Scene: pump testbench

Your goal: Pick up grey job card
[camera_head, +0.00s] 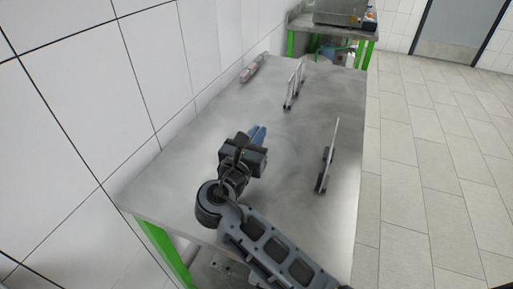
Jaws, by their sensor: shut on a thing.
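My gripper (257,136) is above the near-left part of the steel table (190,165), pointing away from the camera. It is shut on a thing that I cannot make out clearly. Narrow blue shapes show at its tip; I cannot tell whether they are fingers or the held thing. I cannot pick out a grey job card for certain. A thin grey upright panel in a dark base (328,158) stands to the right of my gripper, apart from it, seen nearly edge-on.
Another upright pale frame (295,84) stands farther back on the table. A small grey and reddish thing (252,68) lies by the wall at the far left edge. A second green-legged table (340,28) with a metal box stands behind. The tiled floor at right is clear.

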